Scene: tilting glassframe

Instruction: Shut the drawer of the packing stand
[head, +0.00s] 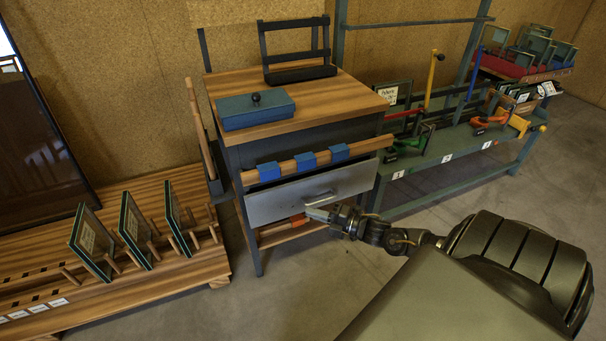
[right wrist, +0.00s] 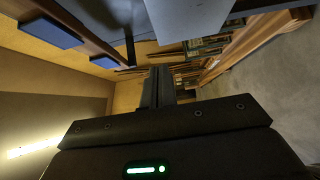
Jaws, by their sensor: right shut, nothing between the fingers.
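The packing stand (head: 304,109) has a wooden top and dark sides. Its drawer has a plain grey front (head: 285,201) with a bar handle (head: 320,198), below a wooden rail with blue pads. I cannot tell how far the drawer stands out. My right gripper (head: 316,213) is shut and empty, its tips close to the drawer front just below the handle; I cannot tell if they touch. In the right wrist view the shut fingers (right wrist: 160,86) point ahead, and a grey panel, probably the drawer front (right wrist: 188,18), shows above them. My left gripper is not in view.
A blue box (head: 256,110) and a black rack (head: 296,62) sit on the stand. A wooden rack with frames (head: 138,235) stands at left. A green bench (head: 450,147) with coloured clamps stands at right. Floor in front of the stand is clear.

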